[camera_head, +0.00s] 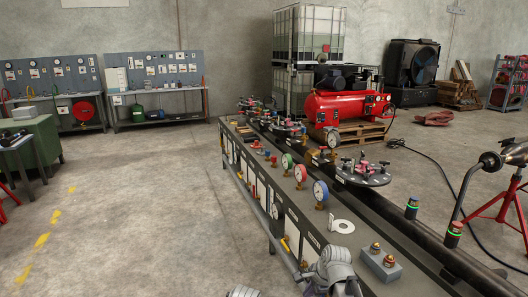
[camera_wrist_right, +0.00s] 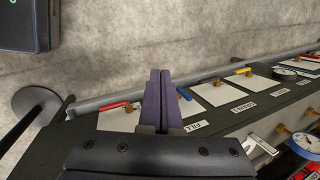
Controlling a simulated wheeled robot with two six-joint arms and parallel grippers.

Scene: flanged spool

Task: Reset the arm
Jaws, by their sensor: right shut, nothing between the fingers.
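My right gripper (camera_wrist_right: 160,75) shows in the right wrist view with its two purple fingers pressed together and nothing between them. It is above a dark bench edge and a row of white plates with small valves. Whether it touches anything cannot be told. In the head view a grey part of my arm (camera_head: 335,268) shows at the bottom, near the front of the bench, but no fingers show there. My left gripper is in neither view.
A red stand (camera_head: 500,205) is far right. The floor left of the bench (camera_head: 165,205) is clear.

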